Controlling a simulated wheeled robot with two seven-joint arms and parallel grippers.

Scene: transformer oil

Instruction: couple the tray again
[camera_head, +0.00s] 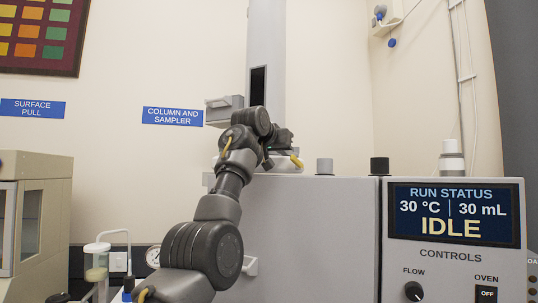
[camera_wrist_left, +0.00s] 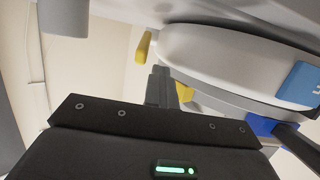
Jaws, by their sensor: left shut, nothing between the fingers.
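A white rounded body, which looks like the tray (camera_head: 288,168), sits on top of the grey instrument behind my left arm. In the left wrist view the tray (camera_wrist_left: 235,60) is large at the upper right, with a blue label (camera_wrist_left: 303,83) on its side. A yellow tab (camera_head: 297,160) sticks out at its edge; it also shows in the left wrist view (camera_wrist_left: 143,47). My left gripper (camera_head: 283,140) is shut and empty. In the left wrist view its fingers (camera_wrist_left: 163,82) are close beside the tray's edge; contact cannot be told. The coupling is hidden. My right gripper is out of view.
A grey column (camera_head: 266,60) with a side block (camera_head: 224,110) rises behind my left arm. A black knob (camera_head: 379,166) and a grey cap (camera_head: 324,166) stand on the instrument top. The run display (camera_head: 453,214) reads IDLE.

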